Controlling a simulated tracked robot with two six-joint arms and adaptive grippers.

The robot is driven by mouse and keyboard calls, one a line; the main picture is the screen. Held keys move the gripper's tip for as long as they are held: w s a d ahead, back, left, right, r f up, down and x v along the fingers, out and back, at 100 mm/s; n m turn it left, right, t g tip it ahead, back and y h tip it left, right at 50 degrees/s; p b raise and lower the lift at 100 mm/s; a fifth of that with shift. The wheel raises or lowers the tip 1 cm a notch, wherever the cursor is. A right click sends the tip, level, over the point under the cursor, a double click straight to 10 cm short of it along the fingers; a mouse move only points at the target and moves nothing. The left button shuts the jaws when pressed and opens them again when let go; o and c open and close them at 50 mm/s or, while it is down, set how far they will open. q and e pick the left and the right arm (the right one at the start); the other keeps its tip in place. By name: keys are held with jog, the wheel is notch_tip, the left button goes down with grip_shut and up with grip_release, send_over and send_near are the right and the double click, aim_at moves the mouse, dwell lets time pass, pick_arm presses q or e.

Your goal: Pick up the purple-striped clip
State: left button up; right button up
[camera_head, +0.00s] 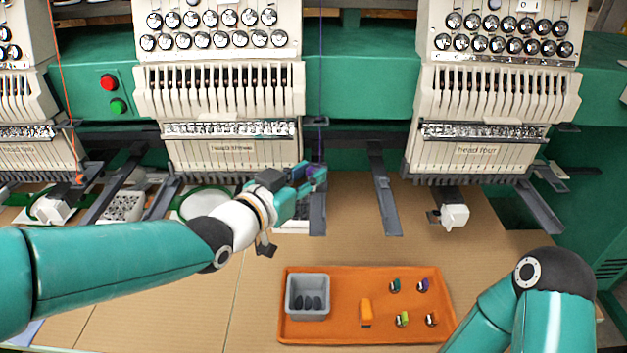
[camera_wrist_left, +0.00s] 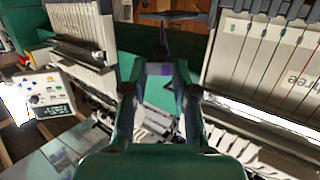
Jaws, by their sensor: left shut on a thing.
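The clip with purple on it (camera_head: 423,285) sits at the back right of the orange tray (camera_head: 345,335), clear of both arms. My left gripper (camera_head: 314,172) is away from the tray, up by the machine head labelled three. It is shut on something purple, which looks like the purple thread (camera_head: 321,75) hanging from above. In the left wrist view my fingers (camera_wrist_left: 162,70) point away from the camera, with a purple bit (camera_wrist_left: 163,52) at their tips. My right arm enters at the lower right, but its gripper is out of view.
The tray also holds a teal clip (camera_head: 395,286), a green clip (camera_head: 402,319), a dark clip (camera_head: 431,319), an orange tool (camera_head: 366,312) and a grey bin (camera_head: 308,281) with dark pieces. Machine heads (camera_head: 218,145) overhang the back. Cardboard-coloured tabletop (camera_head: 350,245) is clear behind the tray.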

pick_arm(q)
jog(key=f+b+v, duration=0.1)
jog(key=f+v, duration=0.1)
jog(key=v, duration=1.3)
jog(key=shift+s+a+f, duration=0.15)
jog(key=shift+s+a, duration=0.1)
jog(key=shift+s, duration=0.2)
